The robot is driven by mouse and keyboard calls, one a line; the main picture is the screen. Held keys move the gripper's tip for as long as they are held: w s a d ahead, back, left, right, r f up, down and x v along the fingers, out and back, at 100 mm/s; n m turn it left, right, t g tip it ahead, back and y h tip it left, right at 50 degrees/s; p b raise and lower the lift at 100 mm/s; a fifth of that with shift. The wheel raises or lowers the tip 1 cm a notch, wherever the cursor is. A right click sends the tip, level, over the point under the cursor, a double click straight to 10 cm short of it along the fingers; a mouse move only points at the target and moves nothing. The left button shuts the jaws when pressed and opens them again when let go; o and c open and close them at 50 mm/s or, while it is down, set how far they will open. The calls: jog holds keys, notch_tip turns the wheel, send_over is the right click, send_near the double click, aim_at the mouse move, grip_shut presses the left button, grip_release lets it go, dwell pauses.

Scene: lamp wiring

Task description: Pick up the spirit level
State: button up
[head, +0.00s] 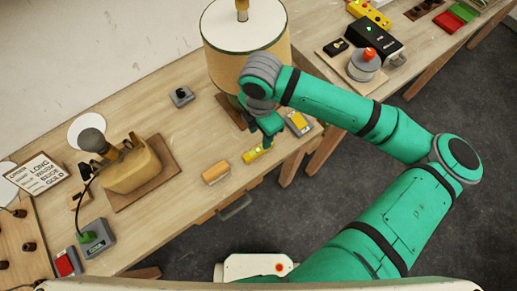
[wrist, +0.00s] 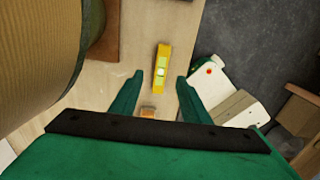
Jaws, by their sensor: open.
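The spirit level is a small yellow bar (head: 257,152) lying on the wooden workbench, below the lamp with the large shade. In the wrist view the spirit level (wrist: 161,67) shows its pale green vial and lies lengthwise, between and slightly ahead of my fingertips. My gripper (head: 267,137) is above the bench close to the level, pointing down. In the wrist view my gripper (wrist: 159,79) has its two green fingers spread wide, with nothing between them held. The height gap to the level is hard to judge.
A lamp shade (head: 245,50) stands close beside my gripper and fills the left of the wrist view (wrist: 35,50). A small tan block (head: 215,173) lies left of the level. A grey box with a yellow top (head: 298,122) is to its right. The bench front edge is near.

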aim_at(259, 148)
jog(key=shift+s+a+f, duration=0.1)
jog(key=shift+s+f, duration=0.05)
jog(key=shift+f, duration=1.9)
jog(key=shift+s+f, duration=0.1)
jog(key=shift+f, duration=1.9)
grip_shut()
